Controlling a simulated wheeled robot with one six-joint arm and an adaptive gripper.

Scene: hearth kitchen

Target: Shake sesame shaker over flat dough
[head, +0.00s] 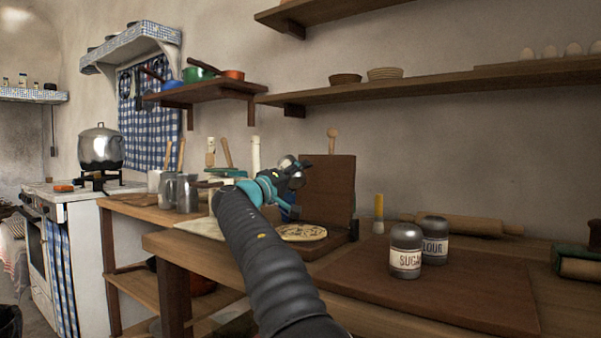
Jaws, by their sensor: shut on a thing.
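The flat dough (301,232) is a pale round with dark marks on it. It lies at the middle of the wooden table, partly behind my arm. My gripper (296,177) is raised above the dough and a little to its left in the picture. It is shut on a small shiny metal thing, which looks like the sesame shaker (288,162). Most of the shaker is hidden by the gripper, so its tilt and any falling seeds cannot be made out.
A sugar jar (405,252) and a flour jar (435,240) stand on a brown board (470,290) at the right. A dark upright board (328,187) stands behind the dough. A rolling pin (465,224) lies at the back. Metal mugs (183,193) stand left of my arm.

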